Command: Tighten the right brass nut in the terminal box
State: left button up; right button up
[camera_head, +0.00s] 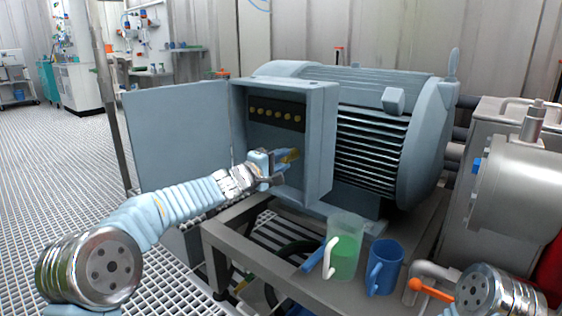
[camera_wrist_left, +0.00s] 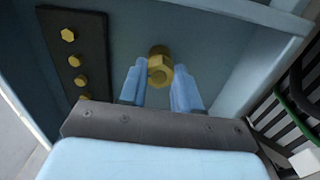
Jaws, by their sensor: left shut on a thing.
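The terminal box (camera_head: 320,140) stands open at the front of the motor, its door (camera_head: 178,140) swung out to the left. A brass nut (camera_wrist_left: 160,66) shows between the fingertips of my left gripper (camera_wrist_left: 160,82) in the left wrist view. The gripper is shut on it, with a blue finger on either side. In the head view my left gripper (camera_head: 280,160) reaches into the lower part of the box, and the brass piece (camera_head: 291,156) shows at its tips. A second nut is not visible, so I cannot tell left from right. My right gripper is out of view.
A dark strip with several brass terminals (camera_head: 276,112) is above my gripper in the box. The ribbed motor (camera_head: 375,140) is behind.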

pick_arm(q)
jog(key=shift+f, duration=0.15)
jog(key=o, duration=1)
jog(key=shift+o, duration=0.2)
jog(key=v, duration=1.4)
